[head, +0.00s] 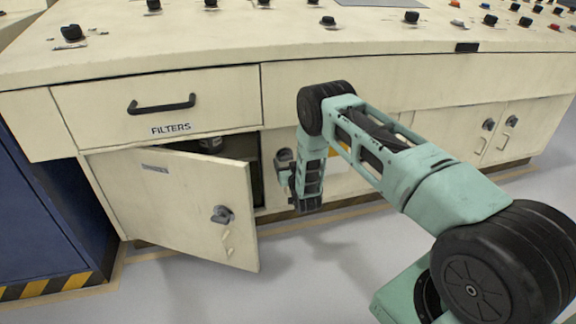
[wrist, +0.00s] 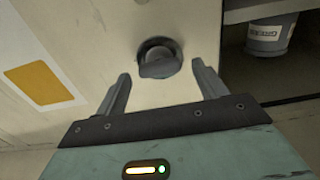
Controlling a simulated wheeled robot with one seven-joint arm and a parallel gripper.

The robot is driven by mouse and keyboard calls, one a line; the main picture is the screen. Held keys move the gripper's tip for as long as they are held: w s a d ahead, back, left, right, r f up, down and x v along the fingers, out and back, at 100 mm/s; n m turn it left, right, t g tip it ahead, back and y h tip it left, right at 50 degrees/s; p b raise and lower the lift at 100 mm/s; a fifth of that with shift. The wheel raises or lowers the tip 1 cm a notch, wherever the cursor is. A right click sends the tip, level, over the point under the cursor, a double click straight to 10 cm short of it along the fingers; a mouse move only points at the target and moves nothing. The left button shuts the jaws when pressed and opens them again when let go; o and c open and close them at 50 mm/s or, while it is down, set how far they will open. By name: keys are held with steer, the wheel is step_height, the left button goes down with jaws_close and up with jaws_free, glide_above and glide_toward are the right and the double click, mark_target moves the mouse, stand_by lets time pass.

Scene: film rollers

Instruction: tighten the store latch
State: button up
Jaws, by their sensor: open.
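A round grey knob-like latch (wrist: 158,58) sits on a cream panel beside an open cabinet. In the head view this latch (head: 285,155) shows just left of my forearm, partly hidden. My gripper (wrist: 160,72) is open, its two fingers on either side of the latch's lower part; I cannot tell whether they touch it. The cabinet door (head: 185,205) under the FILTERS drawer hangs open and carries another grey latch (head: 222,214). The door's small label is too small to read, so I cannot tell which latch is called store.
A grey can (wrist: 270,36) stands on the cabinet shelf; it shows dimly in the head view (head: 210,145). A yellow label (wrist: 39,82) is on the panel. The open door juts out left of my arm. Closed latched doors (head: 505,132) stand right. The console top (head: 200,45) overhangs.

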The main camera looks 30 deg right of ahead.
steer(key=shift+w, duration=0.25)
steer(key=c, duration=1)
